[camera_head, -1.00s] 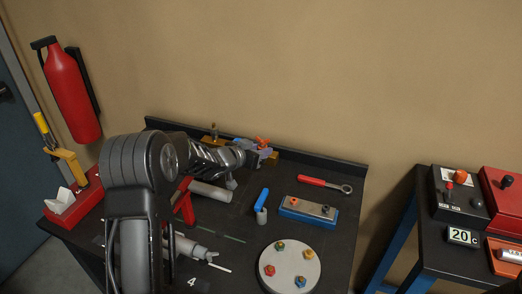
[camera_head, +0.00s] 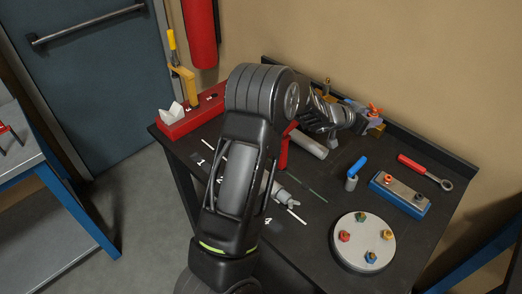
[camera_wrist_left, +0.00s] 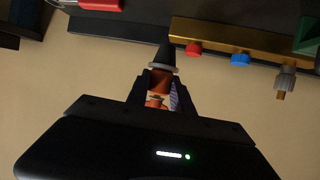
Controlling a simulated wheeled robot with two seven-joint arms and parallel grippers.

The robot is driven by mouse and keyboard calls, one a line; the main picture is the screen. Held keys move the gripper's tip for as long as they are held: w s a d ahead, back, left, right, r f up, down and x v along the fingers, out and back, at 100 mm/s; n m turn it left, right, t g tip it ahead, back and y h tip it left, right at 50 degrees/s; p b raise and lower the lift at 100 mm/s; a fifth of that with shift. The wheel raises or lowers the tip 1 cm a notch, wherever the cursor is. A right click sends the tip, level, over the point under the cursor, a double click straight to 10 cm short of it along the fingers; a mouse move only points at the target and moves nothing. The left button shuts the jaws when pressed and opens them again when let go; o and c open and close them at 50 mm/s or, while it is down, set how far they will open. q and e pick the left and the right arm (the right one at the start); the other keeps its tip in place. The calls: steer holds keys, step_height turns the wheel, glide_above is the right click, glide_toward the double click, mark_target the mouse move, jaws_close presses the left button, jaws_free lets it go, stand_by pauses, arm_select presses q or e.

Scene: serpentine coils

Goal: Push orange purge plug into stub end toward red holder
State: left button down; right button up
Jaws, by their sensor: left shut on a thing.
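My left gripper (camera_wrist_left: 158,88) is shut on an orange-brown piece (camera_wrist_left: 160,79) with a pale collar and black conical tip, seen in the left wrist view; it looks like the purge plug. In the head view my left gripper (camera_head: 362,122) is at the bench's back edge, small and partly hidden by its wrist. An orange part (camera_head: 375,109) shows beside it, but I cannot tell whether it is the held piece. A red stand (camera_head: 284,148), perhaps the red holder, is mostly hidden by my arm, beside a grey tube (camera_head: 308,143). I cannot identify the stub end. My right gripper is out of view.
On the black bench (camera_head: 318,232) are a blue-handled tool (camera_head: 356,166), a red-handled wrench (camera_head: 425,172), a blue-based block (camera_head: 399,194) and a round plate (camera_head: 363,242) with coloured fittings. A red box (camera_head: 190,118) stands at the back left. A wall rises behind.

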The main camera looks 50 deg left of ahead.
arm_select(q)
steer(key=s+d+n+y+b, duration=0.1)
steer(key=s+d+n+y, duration=0.1)
steer(key=s+d, duration=0.9)
steer(key=d, duration=0.2)
steer(key=shift+s+d+y, duration=0.3)
steer(key=shift+y, duration=0.1)
steer(key=shift+s+f, duration=0.1)
steer(key=shift+f, duration=0.05)
